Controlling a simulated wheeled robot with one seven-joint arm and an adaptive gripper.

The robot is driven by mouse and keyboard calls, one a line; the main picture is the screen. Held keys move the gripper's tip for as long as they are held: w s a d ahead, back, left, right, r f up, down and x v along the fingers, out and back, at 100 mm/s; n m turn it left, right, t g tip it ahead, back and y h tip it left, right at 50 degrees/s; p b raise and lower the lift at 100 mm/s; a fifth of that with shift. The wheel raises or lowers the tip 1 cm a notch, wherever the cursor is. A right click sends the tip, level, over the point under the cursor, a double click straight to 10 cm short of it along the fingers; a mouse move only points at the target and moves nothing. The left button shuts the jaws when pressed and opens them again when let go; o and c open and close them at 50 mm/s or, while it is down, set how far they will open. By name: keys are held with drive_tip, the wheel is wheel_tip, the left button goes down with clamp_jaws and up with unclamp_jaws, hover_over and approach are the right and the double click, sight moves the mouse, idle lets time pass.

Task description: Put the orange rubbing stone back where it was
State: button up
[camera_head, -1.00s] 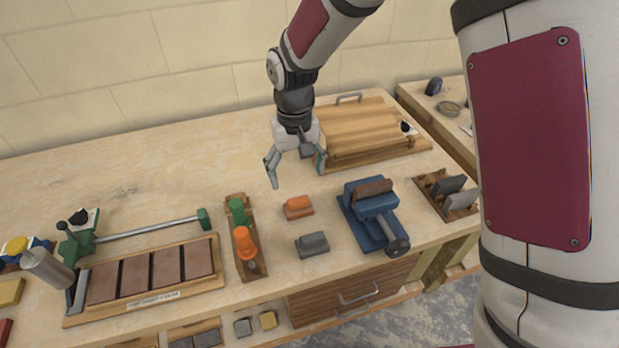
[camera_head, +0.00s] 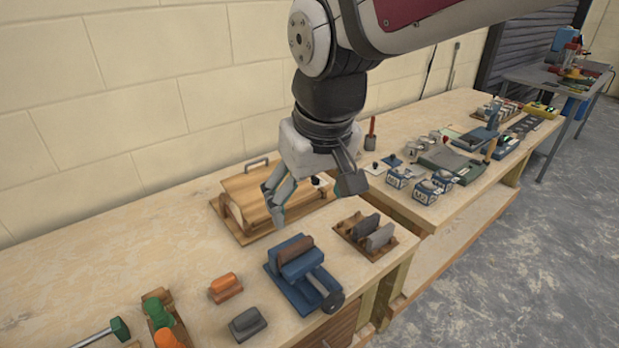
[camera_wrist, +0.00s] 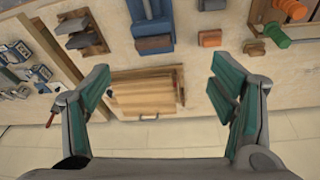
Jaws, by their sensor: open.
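The orange rubbing stone (camera_head: 225,287) is a small orange block lying on the bench, left of the blue vise (camera_head: 300,272) and behind a grey stone (camera_head: 247,323). The orange stone also shows near the top right of the wrist view (camera_wrist: 209,38). A wooden rack (camera_head: 392,248) right of the vise holds a dark stone (camera_head: 365,226) and a grey stone (camera_head: 380,238) standing side by side. My gripper (camera_head: 312,205) is open and empty, raised above the bench near the wooden board, apart from the orange stone. Its fingers are spread in the wrist view (camera_wrist: 162,92).
A narrow wooden holder (camera_head: 180,332) with green and orange-handled items is at left. A second bench (camera_head: 440,215) with blue-and-white tubs stands at right, past a gap.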

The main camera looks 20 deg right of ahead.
drive_tip(key=s+d+r+m+t, duration=0.1)
drive_tip(key=s+d, duration=0.3)
drive_tip(key=s, duration=0.6)
drive_tip(key=shift+d+r+t, duration=0.15)
drive_tip(key=shift+r+t, duration=0.1)
drive_tip(key=shift+t, duration=0.05)
